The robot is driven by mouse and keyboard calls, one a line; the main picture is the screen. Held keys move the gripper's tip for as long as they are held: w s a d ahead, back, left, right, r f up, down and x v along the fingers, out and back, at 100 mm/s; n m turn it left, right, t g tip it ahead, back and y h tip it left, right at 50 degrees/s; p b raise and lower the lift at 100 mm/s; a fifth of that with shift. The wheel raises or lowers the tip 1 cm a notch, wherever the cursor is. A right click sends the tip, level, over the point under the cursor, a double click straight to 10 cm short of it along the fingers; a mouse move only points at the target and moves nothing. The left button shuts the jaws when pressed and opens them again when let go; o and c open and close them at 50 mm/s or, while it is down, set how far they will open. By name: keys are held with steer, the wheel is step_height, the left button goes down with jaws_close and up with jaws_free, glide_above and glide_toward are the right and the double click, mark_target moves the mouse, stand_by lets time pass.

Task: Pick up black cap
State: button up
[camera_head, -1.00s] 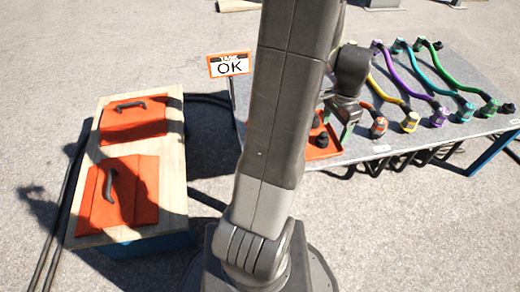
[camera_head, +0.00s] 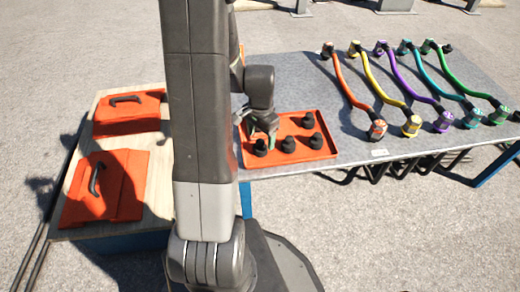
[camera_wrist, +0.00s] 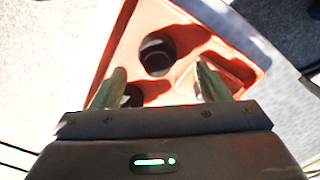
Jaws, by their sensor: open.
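Several black caps stand upright in the orange tray (camera_head: 297,157) on the grey table. They include a cap (camera_head: 289,144) at the tray's front, a cap (camera_head: 316,141) at its right and a cap (camera_head: 308,120) at its back. My gripper (camera_head: 262,138) hangs low over the tray's left part, close to a cap (camera_head: 260,148). In the wrist view my gripper (camera_wrist: 160,84) is open with nothing held. One black cap (camera_wrist: 158,56) shows just beyond the fingertips. Another cap (camera_wrist: 132,95) is partly hidden beside the left finger.
Coloured cables lie on the table (camera_head: 355,148) to the right of the tray, the orange cable (camera_head: 347,90) nearest. My arm hides the space between box and table.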

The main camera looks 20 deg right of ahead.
mark_target(261, 141)
step_height(261, 141, down, 4)
steer(key=shift+s+r+b, duration=0.1)
steer(key=shift+r+b, duration=0.15)
steer(key=shift+b, duration=0.3)
steer(key=shift+r, duration=0.1)
steer(key=c, duration=1.2)
